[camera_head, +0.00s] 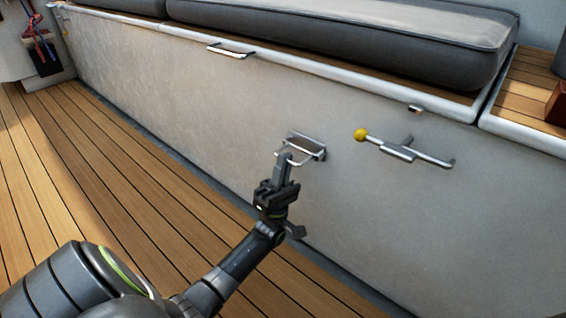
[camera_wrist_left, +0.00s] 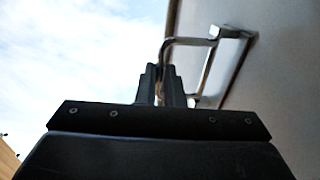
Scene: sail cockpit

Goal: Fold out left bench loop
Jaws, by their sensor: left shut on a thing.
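A metal loop (camera_head: 291,153) hangs on a small bracket on the pale bench front, and stands out from the panel. My left gripper (camera_head: 283,160) is at the loop's outer bar, with its fingers shut on it. In the left wrist view the loop (camera_wrist_left: 190,41) runs from its mount on the panel to between the gripper's fingertips (camera_wrist_left: 161,72). The fingers hide part of the bar. My right gripper is in neither view.
Right of the loop is a latch (camera_head: 400,150) with a yellow knob. A handle (camera_head: 231,51) sits higher on the bench front (camera_head: 170,80). Dark cushions (camera_head: 340,30) lie on the bench. The wooden deck (camera_head: 130,170) is clear.

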